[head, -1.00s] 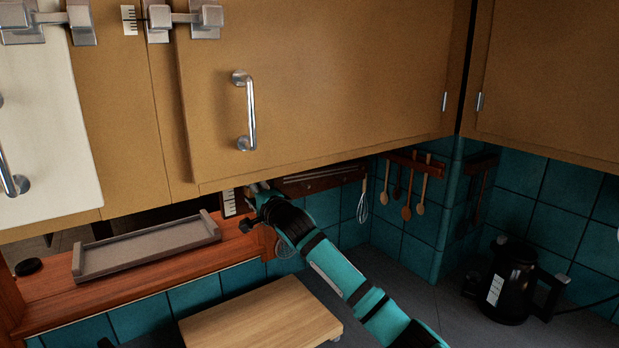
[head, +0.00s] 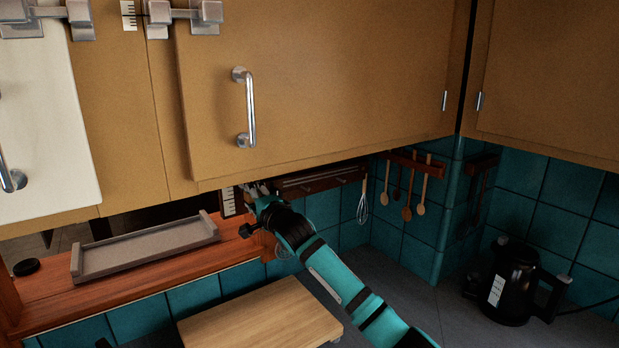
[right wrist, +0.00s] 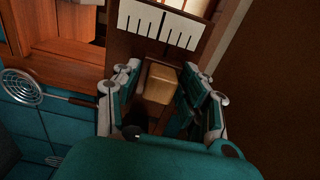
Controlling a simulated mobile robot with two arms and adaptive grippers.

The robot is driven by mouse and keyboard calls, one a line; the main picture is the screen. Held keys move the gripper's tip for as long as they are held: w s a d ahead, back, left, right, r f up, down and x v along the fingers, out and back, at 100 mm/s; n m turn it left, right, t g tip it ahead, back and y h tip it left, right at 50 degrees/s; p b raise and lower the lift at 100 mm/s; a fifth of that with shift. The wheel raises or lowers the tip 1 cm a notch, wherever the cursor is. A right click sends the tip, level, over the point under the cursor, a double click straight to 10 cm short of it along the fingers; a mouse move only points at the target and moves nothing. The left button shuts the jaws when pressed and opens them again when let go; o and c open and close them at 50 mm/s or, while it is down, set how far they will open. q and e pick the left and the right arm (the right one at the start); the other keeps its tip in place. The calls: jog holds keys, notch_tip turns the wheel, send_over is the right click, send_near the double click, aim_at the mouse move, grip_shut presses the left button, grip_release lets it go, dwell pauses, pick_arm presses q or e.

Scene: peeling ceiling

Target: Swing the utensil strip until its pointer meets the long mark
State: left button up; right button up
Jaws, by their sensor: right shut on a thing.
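The utensil strip (head: 322,179) is a dark brown bar with small hooks under the wall cabinet. Its left end runs behind my right gripper (head: 258,192). In the right wrist view my right gripper (right wrist: 160,90) has its fingers on both sides of a light wooden block (right wrist: 162,82), which seems to be part of the strip. A white scale card (right wrist: 158,24) with black marks lies just beyond the block; a line near its middle looks longer. The card also shows in the head view (head: 228,202), left of the gripper. I cannot make out the pointer. My left gripper is out of view.
A whisk (head: 363,203) hangs at the strip's right, with wooden spoons (head: 407,205) on another rack. A grey tray (head: 145,250) lies on the wooden ledge. A cutting board (head: 260,318) and black kettle (head: 507,280) stand below. The cabinet (head: 330,90) is close above.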

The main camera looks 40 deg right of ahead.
jog(key=shift+f+b, duration=0.45)
jog(key=shift+f, duration=0.4)
jog(key=o, duration=0.9)
jog(key=shift+o, duration=0.5)
jog(key=shift+o, duration=0.5)
jog(key=s+p, duration=0.2)
jog(key=s, duration=0.6)
jog(key=shift+a, duration=0.2)
